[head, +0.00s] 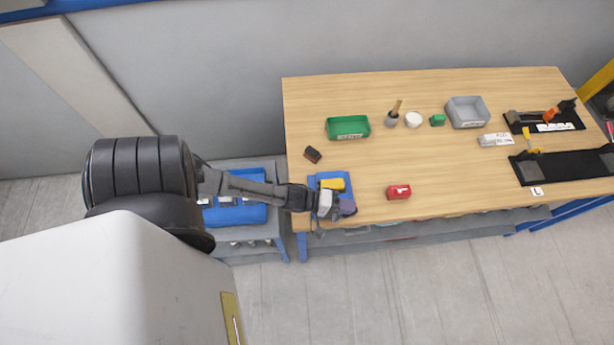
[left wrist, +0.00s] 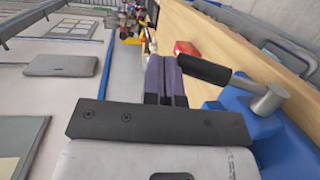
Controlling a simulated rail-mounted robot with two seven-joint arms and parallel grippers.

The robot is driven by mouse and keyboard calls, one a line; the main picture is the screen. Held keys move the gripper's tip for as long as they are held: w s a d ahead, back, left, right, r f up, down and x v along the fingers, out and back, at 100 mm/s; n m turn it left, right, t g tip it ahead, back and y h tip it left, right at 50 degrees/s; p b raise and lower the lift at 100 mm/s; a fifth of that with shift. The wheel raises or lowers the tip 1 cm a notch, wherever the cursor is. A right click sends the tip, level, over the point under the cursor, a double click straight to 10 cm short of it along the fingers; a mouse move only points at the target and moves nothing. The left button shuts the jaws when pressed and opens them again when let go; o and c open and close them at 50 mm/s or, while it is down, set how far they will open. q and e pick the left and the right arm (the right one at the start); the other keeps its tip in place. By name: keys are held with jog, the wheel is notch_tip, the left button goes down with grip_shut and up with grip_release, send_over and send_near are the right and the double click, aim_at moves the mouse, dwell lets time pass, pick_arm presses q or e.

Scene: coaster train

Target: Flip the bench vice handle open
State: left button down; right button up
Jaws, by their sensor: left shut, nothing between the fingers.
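The blue bench vice (head: 314,183) sits at the near left corner of the wooden table, with a yellow block (head: 333,184) in it. Its blue body (left wrist: 290,135) fills the lower right of the left wrist view. The vice handle has a black grip (left wrist: 205,70) and a metal rod ending at a round metal pivot (left wrist: 268,98). My left gripper (head: 347,208) is at the vice's near right side, its purple fingers shut and empty. In the left wrist view the fingers (left wrist: 165,78) are right beside the grip's free end; I cannot tell whether they touch it.
A red box (head: 399,192) lies to the right of the vice, and a small dark block (head: 312,154) behind it. A green bin (head: 348,127), grey bin (head: 468,112) and black fixtures (head: 565,167) stand farther off. The table's middle is clear.

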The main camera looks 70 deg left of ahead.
pick_arm(q)
jog(key=shift+w+d+f+b, duration=0.15)
jog(key=shift+w+f, duration=0.1)
jog(key=shift+w, duration=0.35)
jog(key=shift+w+d+f+b, duration=0.1)
jog(key=shift+w+f+b, duration=0.1)
jog(key=shift+w, duration=0.4)
jog(key=shift+s+r+p, duration=0.15)
jog(key=shift+r+p, duration=0.2)
jog(key=shift+p, duration=0.1)
jog(key=s+a+r+p, duration=0.2)
jog(key=s+a+r, duration=0.2)
jog(key=s+r, duration=0.3)
jog(key=shift+s+a+r, duration=0.15)
jog(key=shift+s+r, duration=0.1)
jog(key=shift+r, duration=1.25)
